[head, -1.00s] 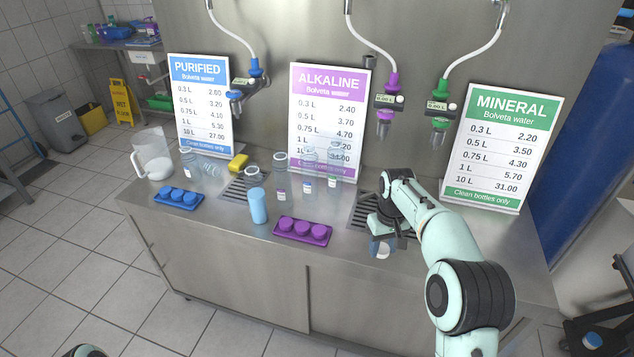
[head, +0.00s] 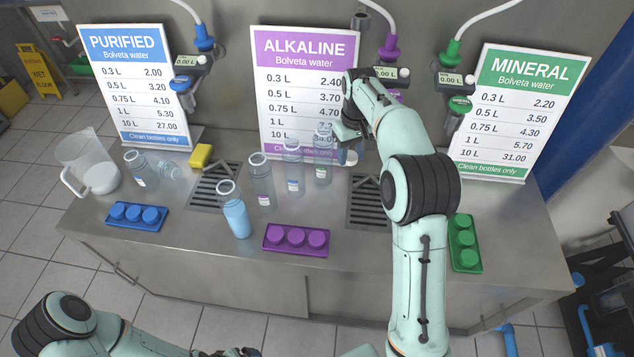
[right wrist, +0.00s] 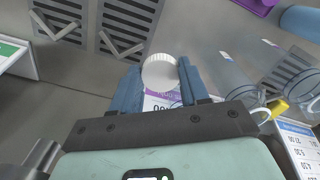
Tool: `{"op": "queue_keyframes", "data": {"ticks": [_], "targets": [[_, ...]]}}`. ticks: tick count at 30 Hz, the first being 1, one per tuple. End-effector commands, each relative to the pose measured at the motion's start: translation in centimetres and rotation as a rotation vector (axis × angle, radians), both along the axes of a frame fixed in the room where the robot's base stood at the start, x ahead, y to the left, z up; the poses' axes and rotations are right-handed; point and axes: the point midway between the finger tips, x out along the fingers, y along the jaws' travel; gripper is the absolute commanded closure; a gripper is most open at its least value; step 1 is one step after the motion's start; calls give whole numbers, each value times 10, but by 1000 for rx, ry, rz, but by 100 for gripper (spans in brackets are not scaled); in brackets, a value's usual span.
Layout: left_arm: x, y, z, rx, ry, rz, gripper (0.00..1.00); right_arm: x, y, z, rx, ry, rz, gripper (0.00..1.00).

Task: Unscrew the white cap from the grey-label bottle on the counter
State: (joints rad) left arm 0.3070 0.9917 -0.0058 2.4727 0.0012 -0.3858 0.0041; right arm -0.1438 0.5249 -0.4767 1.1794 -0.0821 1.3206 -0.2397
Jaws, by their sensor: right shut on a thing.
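My right gripper (head: 347,146) is shut on a round white cap (right wrist: 160,72), which sits between its two blue fingers in the right wrist view. It is raised in front of the alkaline sign (head: 270,60). Clear bottles stand on the counter: one with a purplish label (head: 262,182), one with a blue label (head: 293,168) and one with a green label (head: 322,160). Another labelled bottle (head: 138,170) stands at the left. I cannot tell which label is grey. My left gripper is out of view.
A blue-filled bottle (head: 236,217) stands near the counter's front edge. Blue (head: 137,225), purple (head: 295,250) and green (head: 466,255) cap trays lie along the front. A jug (head: 92,178) and yellow sponge (head: 201,155) are at the left. Taps hang above the grates.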

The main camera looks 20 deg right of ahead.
Motion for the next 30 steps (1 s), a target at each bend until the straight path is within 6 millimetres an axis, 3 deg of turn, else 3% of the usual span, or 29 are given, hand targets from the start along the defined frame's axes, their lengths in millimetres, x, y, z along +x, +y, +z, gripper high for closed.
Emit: {"op": "queue_keyframes", "data": {"ticks": [9, 15, 25, 30], "targets": [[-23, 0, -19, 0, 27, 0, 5, -4, 0, -89, -1, 12, 0, 92], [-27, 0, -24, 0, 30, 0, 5, -3, 0, -133, -1, 7, 0, 92], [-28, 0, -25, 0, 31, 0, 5, -2, 0, -161, -1, 4, -1, 92], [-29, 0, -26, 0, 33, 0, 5, -2, 0, -187, 0, 6, 0, 92]]}}
